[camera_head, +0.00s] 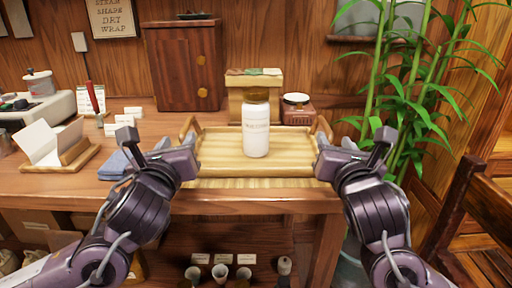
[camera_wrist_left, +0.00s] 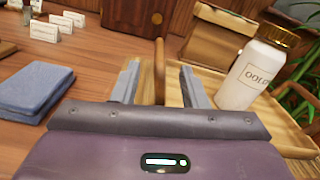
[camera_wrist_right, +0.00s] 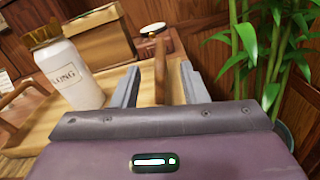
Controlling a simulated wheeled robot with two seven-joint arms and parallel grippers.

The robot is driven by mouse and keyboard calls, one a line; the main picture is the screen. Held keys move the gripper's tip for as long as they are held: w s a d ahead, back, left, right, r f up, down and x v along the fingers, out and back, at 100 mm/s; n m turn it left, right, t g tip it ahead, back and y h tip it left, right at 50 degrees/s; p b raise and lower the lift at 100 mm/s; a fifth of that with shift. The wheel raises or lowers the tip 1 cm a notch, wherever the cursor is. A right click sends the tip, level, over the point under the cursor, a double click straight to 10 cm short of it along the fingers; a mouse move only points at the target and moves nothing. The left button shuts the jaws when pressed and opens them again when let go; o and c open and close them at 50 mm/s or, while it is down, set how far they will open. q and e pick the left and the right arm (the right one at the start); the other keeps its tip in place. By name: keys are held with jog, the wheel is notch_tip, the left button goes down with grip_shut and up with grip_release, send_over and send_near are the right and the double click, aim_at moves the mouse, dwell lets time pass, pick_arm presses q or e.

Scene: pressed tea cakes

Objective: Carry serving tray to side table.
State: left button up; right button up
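The wooden serving tray (camera_head: 215,170) lies near the front edge of the wooden counter. A white bottle with a gold cap (camera_head: 256,128) stands upright on it. The tray has a raised handle at each end. My left gripper (camera_head: 148,146) is open at the tray's left end; in the left wrist view the left handle (camera_wrist_left: 160,70) shows between its fingers. My right gripper (camera_head: 351,148) is open at the right end; in the right wrist view the right handle (camera_wrist_right: 160,68) shows between its fingers. Neither gripper is closed on a handle. I cannot identify the side table.
A folded blue cloth (camera_head: 116,164) lies beside my left gripper. A wooden card holder (camera_head: 60,155) is further left. A wooden cabinet (camera_head: 185,65) and a wooden stand (camera_head: 240,100) are behind the tray. Bamboo (camera_head: 412,75) and a dark wooden railing (camera_head: 480,190) are on the right.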

aim_at(183, 132)
pick_arm(q)
jog(key=w, duration=0.7)
jog(key=shift+w, duration=0.3)
pick_arm(e)
jog(key=w, duration=0.7)
jog(key=shift+w+f, duration=0.1)
jog(key=shift+w, duration=0.2)
pick_arm(q)
jog(key=shift+f, duration=0.1)
grip_shut()
pick_arm(e)
grip_shut()
